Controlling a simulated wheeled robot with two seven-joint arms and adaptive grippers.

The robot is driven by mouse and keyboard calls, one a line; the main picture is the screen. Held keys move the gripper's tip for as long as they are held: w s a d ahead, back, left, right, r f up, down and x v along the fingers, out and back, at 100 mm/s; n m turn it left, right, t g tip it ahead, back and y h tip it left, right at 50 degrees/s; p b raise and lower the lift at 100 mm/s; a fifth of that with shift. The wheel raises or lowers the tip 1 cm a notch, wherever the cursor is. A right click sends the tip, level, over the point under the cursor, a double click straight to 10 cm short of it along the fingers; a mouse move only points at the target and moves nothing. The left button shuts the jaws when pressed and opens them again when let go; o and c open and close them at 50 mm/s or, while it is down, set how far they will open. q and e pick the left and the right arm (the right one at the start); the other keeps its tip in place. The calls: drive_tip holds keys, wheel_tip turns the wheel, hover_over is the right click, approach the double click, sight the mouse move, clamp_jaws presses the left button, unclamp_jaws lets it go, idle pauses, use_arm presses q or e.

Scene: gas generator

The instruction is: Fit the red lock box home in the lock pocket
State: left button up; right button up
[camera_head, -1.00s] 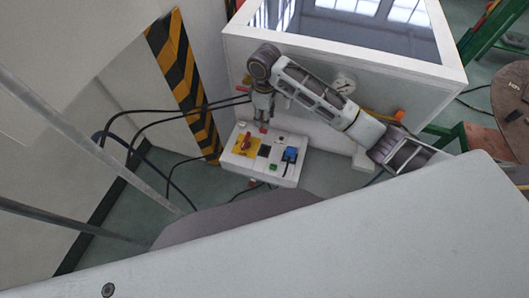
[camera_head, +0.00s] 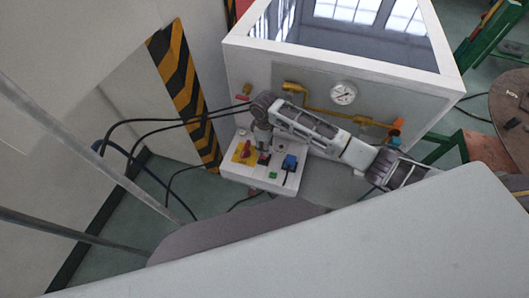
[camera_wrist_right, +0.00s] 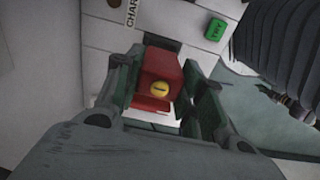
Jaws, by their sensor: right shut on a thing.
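In the right wrist view the red lock box (camera_wrist_right: 158,70), with a round yellow face (camera_wrist_right: 160,89), sits between the two fingers of my right gripper (camera_wrist_right: 157,98), which is shut on it. A dark recess (camera_wrist_right: 162,42), likely the lock pocket, shows just beyond the box on the white panel; the box hides most of it. I cannot tell whether the box is inside it or just above. In the head view my right gripper (camera_head: 263,152) points down at the middle of the white panel (camera_head: 236,171), with a bit of red at its tip. My left gripper is not in view.
A white cabinet with a gauge (camera_head: 343,93) stands behind. Black cables (camera_head: 165,120) run at the left.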

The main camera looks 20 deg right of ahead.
drive_tip(key=shift+f, duration=0.5)
drive_tip(key=shift+f, duration=2.2)
drive_tip(key=shift+f, duration=0.1)
drive_tip(key=o, duration=1.1)
wheel_tip(320, 180, up, 12)
drive_tip(key=shift+r, duration=0.1)
drive_tip(key=shift+s, duration=0.1)
